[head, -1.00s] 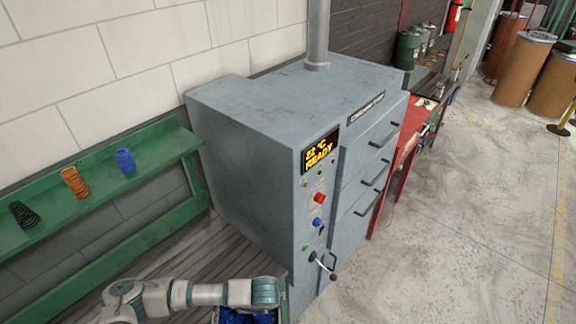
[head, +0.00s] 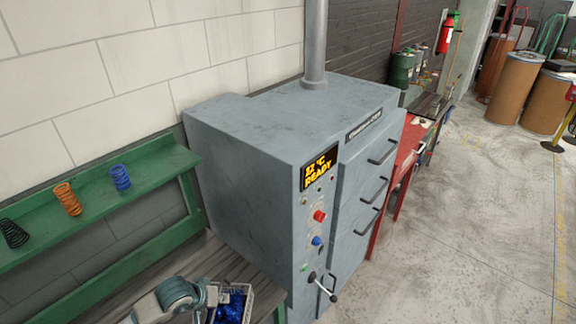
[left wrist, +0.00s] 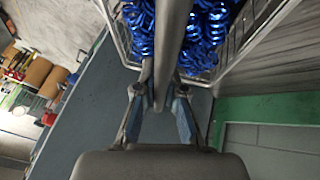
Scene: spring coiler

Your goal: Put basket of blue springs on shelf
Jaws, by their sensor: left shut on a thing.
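The wire basket (head: 249,297) of blue springs (head: 232,306) is at the bottom of the head view, beside the grey oven cabinet. In the left wrist view the basket's wire side (left wrist: 262,22) and the blue springs (left wrist: 207,35) fill the top. My left gripper (head: 207,297) is at the basket's left side. In the left wrist view its fingers (left wrist: 160,100) are shut on the basket's grey bar-like handle. The green shelf (head: 105,200) runs along the wall at left. My right gripper is not in view.
Black (head: 13,233), orange (head: 67,199) and blue (head: 121,178) sample springs stand on the shelf, with bare room between them. The grey oven cabinet (head: 265,135) stands to the right, its lever handle (head: 322,285) sticking out. A slatted bench top (head: 190,262) lies below the shelf.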

